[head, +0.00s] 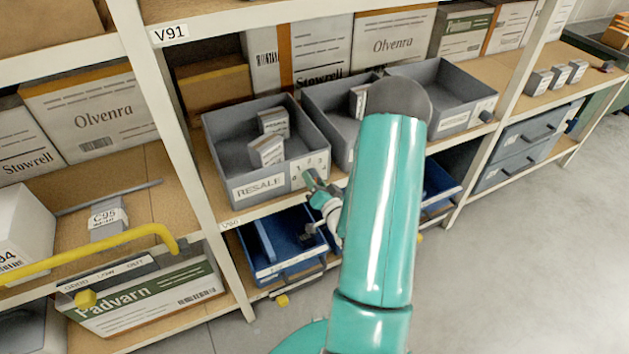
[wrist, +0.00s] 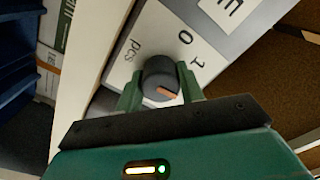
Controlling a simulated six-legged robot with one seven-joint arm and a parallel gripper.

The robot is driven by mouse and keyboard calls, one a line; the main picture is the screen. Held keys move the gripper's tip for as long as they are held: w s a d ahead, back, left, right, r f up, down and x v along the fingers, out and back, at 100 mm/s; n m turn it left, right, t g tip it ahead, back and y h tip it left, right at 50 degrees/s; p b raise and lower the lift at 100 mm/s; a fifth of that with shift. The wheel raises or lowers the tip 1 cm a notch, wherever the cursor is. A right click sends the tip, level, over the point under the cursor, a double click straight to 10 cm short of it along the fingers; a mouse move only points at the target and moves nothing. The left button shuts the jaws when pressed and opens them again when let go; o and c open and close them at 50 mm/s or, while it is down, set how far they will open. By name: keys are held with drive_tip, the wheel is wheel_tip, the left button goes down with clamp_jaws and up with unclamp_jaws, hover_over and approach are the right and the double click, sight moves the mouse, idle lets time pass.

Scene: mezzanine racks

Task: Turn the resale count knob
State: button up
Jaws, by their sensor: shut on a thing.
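The grey RESALE bin (head: 222,150) sits on the middle shelf with two small boxes inside. A white dial plate with numbers (head: 311,166) is on the right of its front. The resale count knob (wrist: 160,80) is dark, round and has an orange pointer mark; in the wrist view the mark points down and to the right. The plate around it shows 0, 1 and "pcs" (wrist: 133,50). My gripper (wrist: 160,86) is shut on the knob, one green finger on each side. In the head view my gripper (head: 311,179) covers the knob.
Two more grey bins (head: 432,78) stand to the right, the farther one with its own dark knob (head: 486,115). A yellow rail (head: 120,240) runs at the left. The floor at the right (head: 530,260) is clear.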

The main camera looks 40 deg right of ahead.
drive_tip(key=shift+f+m, duration=0.1)
drive_tip(key=shift+m, duration=0.2)
drive_tip(key=o, duration=1)
drive_tip(key=v, duration=1.4)
drive_tip(key=shift+w, duration=0.1)
